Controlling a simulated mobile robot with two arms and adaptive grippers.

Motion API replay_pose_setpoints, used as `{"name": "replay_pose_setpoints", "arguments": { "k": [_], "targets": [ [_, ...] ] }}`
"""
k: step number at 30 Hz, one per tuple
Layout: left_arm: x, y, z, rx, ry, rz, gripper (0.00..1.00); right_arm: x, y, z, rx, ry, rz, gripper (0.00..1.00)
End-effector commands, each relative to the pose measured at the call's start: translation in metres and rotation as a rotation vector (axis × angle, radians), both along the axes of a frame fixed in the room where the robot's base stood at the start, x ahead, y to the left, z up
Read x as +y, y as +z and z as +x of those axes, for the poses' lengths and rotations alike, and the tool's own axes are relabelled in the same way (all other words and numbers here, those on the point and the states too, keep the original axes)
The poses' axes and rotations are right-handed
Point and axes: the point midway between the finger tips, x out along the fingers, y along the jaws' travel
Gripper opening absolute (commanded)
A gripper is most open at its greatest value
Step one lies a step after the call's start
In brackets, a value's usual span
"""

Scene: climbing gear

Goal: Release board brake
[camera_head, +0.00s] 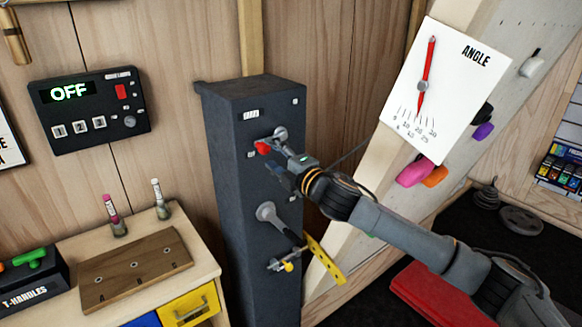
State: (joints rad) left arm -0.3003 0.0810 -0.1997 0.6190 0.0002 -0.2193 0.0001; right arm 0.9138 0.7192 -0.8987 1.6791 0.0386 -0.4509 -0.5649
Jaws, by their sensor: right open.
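A dark grey post (248,205) stands upright in the middle, beside the tilted climbing board (483,105). Near its top is a lever with a red knob (262,148) and a grey metal pivot; I take this for the brake. A grey crank (267,212) and a pin with a yellow end (288,267) sit lower on the post. My right gripper (283,163) is open just below and right of the red knob. I cannot tell whether a finger touches the lever. My left gripper is out of view.
A white ANGLE dial (446,85) with a red pointer is on the board. A black control box (88,112) on the wall reads OFF. A bench (208,262) with a drilled wooden plate (133,272) stands at left. A red mat (435,292) lies at lower right.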

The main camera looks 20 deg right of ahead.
Motion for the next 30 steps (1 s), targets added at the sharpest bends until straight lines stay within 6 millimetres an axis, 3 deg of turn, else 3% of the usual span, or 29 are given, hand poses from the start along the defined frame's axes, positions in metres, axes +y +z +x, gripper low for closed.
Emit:
{"name": "replay_pose_setpoints", "arguments": {
  "k": [6,13,18,30],
  "targets": [
    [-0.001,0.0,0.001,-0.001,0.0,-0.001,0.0,-0.017,-0.001,-0.043,0.001,0.0,-0.003,0.51],
    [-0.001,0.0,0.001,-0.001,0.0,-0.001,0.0,-0.029,-0.001,-0.077,0.002,0.0,-0.002,0.51],
    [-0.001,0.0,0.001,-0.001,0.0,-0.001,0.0,-0.032,-0.001,-0.087,0.001,-0.001,-0.003,0.51],
    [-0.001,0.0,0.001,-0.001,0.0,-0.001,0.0,-0.032,0.0,-0.087,0.001,0.0,-0.001,0.51]
  ]
}}
